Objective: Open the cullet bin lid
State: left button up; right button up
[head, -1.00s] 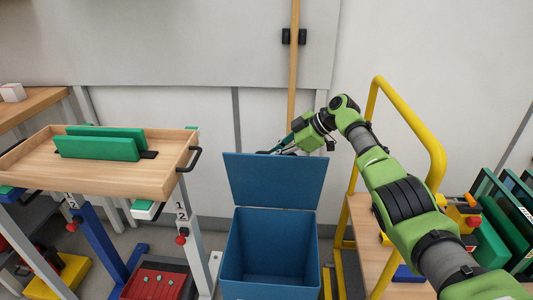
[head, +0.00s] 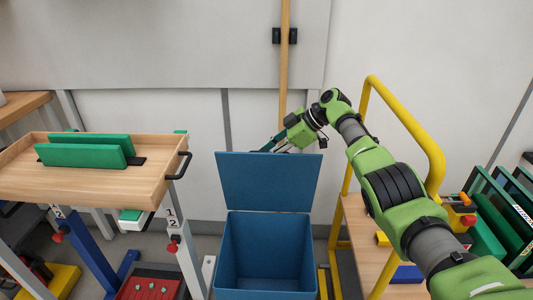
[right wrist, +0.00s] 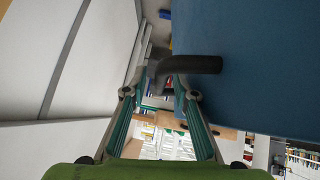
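The blue cullet bin (head: 268,283) stands on the floor in the middle of the head view, its inside showing empty. Its lid (head: 268,182) is raised, standing roughly upright along the back edge. My right gripper (head: 268,150) is behind the lid's top edge, its fingertips hidden in the head view. In the right wrist view, the dark lid handle (right wrist: 195,65) sticks out from the blue lid (right wrist: 255,60). My right gripper (right wrist: 165,80) has its fingers on either side of the handle's bar and looks closed on it. My left gripper is not in view.
A wooden tray table (head: 80,185) with green pieces stands left of the bin. A yellow-railed cart (head: 405,130) stands close on the right, under my right arm. A red tray (head: 150,283) is low at left. A wooden pole (head: 284,75) is on the wall behind.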

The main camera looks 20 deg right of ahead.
jog(key=shift+r, duration=0.2)
notch_tip(320, 180, up, 10)
jog(key=shift+f, duration=0.15)
jog(key=shift+f, duration=0.1)
dwell(0.4)
